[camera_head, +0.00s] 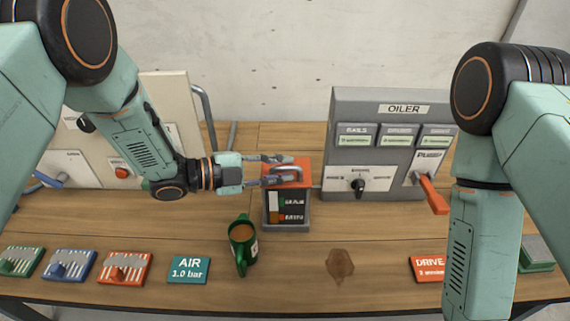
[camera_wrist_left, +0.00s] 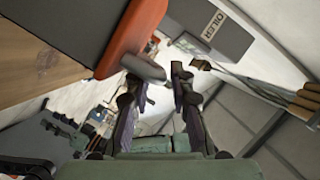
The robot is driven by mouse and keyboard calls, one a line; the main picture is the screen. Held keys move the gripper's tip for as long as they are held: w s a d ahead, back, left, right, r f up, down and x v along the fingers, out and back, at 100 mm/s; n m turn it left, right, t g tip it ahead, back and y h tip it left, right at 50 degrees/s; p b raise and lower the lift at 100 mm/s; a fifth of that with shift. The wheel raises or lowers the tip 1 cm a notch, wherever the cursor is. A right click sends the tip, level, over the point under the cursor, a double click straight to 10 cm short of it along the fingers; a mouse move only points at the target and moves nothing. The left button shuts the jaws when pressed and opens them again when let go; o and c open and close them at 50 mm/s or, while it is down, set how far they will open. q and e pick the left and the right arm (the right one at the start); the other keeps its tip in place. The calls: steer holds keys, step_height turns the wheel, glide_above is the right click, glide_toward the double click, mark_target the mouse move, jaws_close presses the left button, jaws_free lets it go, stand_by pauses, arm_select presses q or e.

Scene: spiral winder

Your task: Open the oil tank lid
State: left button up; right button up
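The oil tank (camera_head: 288,222) is a small grey box with a level window, standing mid-table beside the oiler. Its orange lid (camera_head: 303,177) lies flat on top and carries a grey bar handle (camera_head: 290,169). The lid's orange edge (camera_wrist_left: 130,36) and the end of the handle (camera_wrist_left: 143,66) also show in the left wrist view. My left gripper (camera_head: 276,170) is at the lid, its fingers apart on either side of the handle. In the left wrist view a gap shows between the fingertips (camera_wrist_left: 158,77), with the handle close to one of them. My right gripper is out of view.
The grey oiler panel (camera_head: 345,118) with a knob and a red lever (camera_head: 432,194) stands right of the tank. Coloured blocks and an AIR sign (camera_head: 189,270) line the front edge.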

arm_select(q)
steer(key=shift+x, duration=0.85)
steer(key=shift+a, duration=0.2)
steer(key=shift+c, duration=0.4)
steer(key=shift+d, duration=0.1)
jaws_close()
